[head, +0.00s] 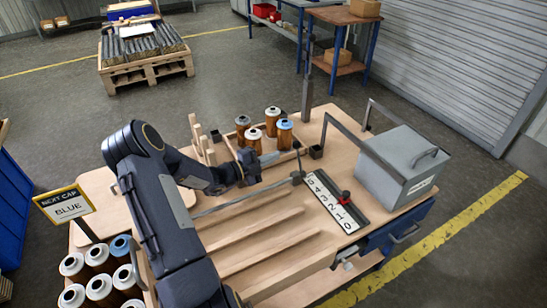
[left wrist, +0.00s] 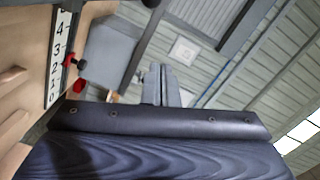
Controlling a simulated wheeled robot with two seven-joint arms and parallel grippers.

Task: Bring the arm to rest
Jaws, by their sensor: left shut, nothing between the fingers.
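My left arm comes in from the lower left of the head view, bent at the elbow, with its forearm reaching right over the wooden workbench (head: 265,215). My left gripper (head: 272,158) is shut and empty, beside the wooden tray of cartridges. In the left wrist view its two grey fingers (left wrist: 164,82) stand together with nothing between them. My right gripper is in neither view.
Several orange cartridges (head: 256,139) with blue, white and dark caps stand close to the gripper. A numbered scale (head: 328,203) with a red slider and a grey lidded box (head: 401,166) are to the right. White-capped cartridges (head: 100,257) and a "NEXT CAP BLUE" sign (head: 67,205) are at lower left.

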